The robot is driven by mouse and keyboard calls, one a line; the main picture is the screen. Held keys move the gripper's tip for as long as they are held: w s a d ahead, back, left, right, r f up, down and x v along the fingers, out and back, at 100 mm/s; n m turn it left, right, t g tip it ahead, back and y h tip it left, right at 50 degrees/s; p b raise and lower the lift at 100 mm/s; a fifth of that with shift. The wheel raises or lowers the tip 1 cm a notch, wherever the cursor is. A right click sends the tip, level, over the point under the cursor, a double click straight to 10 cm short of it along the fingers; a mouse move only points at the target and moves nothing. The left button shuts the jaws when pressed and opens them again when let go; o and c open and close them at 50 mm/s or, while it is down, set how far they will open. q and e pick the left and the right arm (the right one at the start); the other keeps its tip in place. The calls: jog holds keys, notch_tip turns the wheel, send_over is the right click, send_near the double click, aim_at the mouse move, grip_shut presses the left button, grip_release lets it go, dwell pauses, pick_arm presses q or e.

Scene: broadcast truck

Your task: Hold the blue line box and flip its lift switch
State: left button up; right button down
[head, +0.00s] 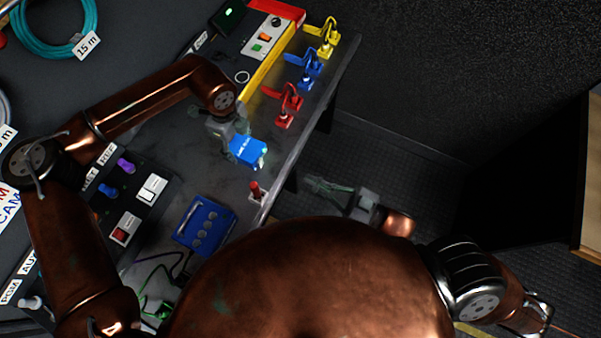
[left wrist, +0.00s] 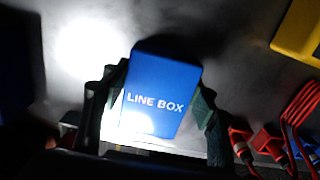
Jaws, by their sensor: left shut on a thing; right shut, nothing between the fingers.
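The blue line box (head: 248,150) is held over the grey worktop, near its right edge. In the left wrist view the box (left wrist: 160,85) shows its "LINE BOX" lettering, with a dark green finger pressed on each side. My left gripper (head: 238,138) is shut on it. A small pale detail shows at the box's right end in the head view; I cannot tell whether it is the lift switch. My right gripper (head: 325,187) is shut and empty, beyond the worktop's right edge, low and to the right of the box.
Red (head: 286,104), blue (head: 305,68) and yellow (head: 325,38) plugs line the upper right edge. Dark floor is clear right.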

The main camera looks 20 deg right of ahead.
dwell(0.3)
pick_arm(q)
jog(key=o, duration=1.5)
notch_tip(320, 180, up, 12)
